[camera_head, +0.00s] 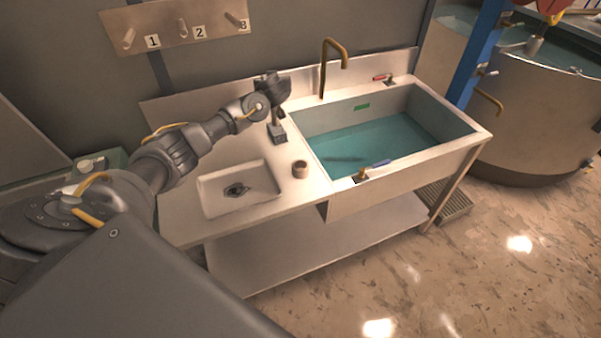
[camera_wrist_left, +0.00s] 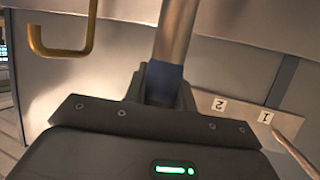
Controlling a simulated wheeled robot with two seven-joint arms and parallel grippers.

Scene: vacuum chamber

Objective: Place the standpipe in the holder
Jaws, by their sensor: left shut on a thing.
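My left gripper (camera_head: 274,98) is over the back of the counter, between the small basin and the water-filled sink. It is shut on the standpipe, a metal tube (camera_wrist_left: 178,30) with a dark blue part between the fingers in the left wrist view. In the head view a thin grey shaft (camera_head: 275,117) runs down below the gripper to a small grey block (camera_head: 277,134) at the counter. I cannot tell whether shaft and block touch. A short brown round cup (camera_head: 300,170) stands on the counter in front. Which piece is the holder is not clear. My right gripper is out of view.
A brass faucet (camera_head: 323,65) rises behind the large sink (camera_head: 455,150); it also shows in the left wrist view (camera_wrist_left: 60,50). A wall plate (camera_head: 165,50) carries pegs numbered 1 to 3. The small basin (camera_head: 207,195) lies in front. A round tank (camera_head: 520,120) stands right.

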